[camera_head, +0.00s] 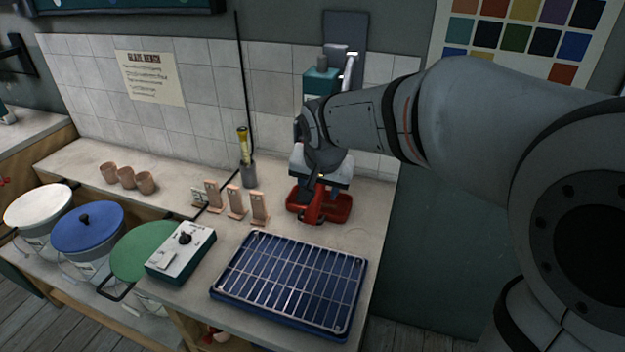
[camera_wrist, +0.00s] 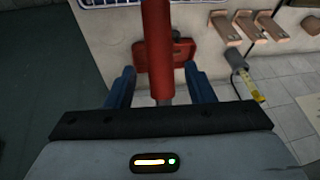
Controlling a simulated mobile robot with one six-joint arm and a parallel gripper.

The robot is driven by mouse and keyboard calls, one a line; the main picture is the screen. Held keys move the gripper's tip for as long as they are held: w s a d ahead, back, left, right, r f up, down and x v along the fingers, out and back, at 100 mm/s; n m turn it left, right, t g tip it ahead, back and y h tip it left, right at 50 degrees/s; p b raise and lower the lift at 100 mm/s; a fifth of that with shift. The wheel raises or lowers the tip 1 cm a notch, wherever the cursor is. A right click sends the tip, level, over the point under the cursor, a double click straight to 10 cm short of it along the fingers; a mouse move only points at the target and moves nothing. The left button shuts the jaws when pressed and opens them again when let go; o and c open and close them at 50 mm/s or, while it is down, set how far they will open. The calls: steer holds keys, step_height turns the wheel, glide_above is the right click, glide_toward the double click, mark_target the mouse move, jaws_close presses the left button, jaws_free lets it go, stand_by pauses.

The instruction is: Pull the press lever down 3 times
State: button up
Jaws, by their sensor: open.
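The press stands against the tiled wall at the back of the bench in the head view; its teal upper part (camera_head: 320,84) shows above my arm, and much of the rest is hidden behind it. A red bar, which looks like the press lever (camera_wrist: 157,45), runs between my fingers in the wrist view. My gripper (camera_head: 319,193) points down over the red base (camera_head: 342,209). In the wrist view my gripper (camera_wrist: 160,88) is open, with blue fingers on either side of the bar and visible gaps. Contact behind the fingers is hidden.
A blue tray with a wire rack (camera_head: 228,289) lies in front of the press. Several clay pieces (camera_head: 236,202) and a cup with a yellow tool (camera_head: 249,175) stand to the left. A control box (camera_head: 197,243) sits at the front edge, beside lidded buckets (camera_head: 88,227).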

steer(key=shift+x, duration=2.25)
steer(key=shift+a, duration=0.1)
steer(key=shift+c, duration=0.3)
